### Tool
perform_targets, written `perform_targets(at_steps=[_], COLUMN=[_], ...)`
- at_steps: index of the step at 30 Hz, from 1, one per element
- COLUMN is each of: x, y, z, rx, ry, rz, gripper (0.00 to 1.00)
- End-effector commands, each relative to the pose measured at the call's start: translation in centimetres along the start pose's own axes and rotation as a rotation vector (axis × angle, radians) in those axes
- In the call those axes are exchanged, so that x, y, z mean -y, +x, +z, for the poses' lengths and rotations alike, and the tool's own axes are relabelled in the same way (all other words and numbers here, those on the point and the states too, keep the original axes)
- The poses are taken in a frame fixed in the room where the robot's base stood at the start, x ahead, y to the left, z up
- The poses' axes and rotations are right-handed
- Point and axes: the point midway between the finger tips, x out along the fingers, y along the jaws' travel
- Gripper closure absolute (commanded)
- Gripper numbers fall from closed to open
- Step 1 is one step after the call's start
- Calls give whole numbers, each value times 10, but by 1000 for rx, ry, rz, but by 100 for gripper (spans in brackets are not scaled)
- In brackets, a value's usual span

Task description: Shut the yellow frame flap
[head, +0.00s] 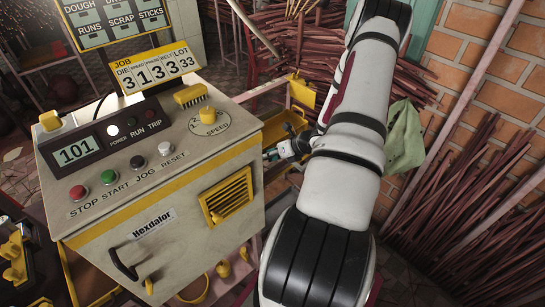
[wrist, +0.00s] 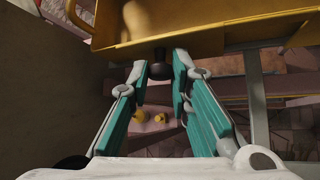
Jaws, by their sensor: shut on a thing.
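The yellow flap (wrist: 215,27) spans the top of the wrist view as a tray-like yellow panel with a raised edge. A dark round knob (wrist: 159,55) sticks out from its near edge. My gripper (wrist: 160,75) has its two teal fingers on either side of this knob and is shut on it. In the head view my gripper (head: 291,147) is small and partly hidden by my white arm, beside the yellow frame (head: 284,126) at the right side of the machine. My arm hides part of the frame and flap there.
The beige control machine (head: 160,190) stands close on the left, with buttons and a yellow vent (head: 226,196). A green cloth (head: 405,137) hangs right of my arm. Bundles of brown sticks (head: 480,190) lean on the brick wall at right.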

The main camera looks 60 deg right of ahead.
Motion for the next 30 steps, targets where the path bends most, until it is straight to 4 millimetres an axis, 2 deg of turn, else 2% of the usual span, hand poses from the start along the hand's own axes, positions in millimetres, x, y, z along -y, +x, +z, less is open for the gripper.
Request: perform_targets(at_steps=[17, 18, 20, 30], x=[2, 2, 1, 0], y=[1, 1, 1, -1], z=[1, 1, 1, 2], rx=[-32, -32, -31, -30], ry=[10, 10, 10, 9], rz=[-13, -12, -12, -9], gripper=[100, 75, 61, 61])
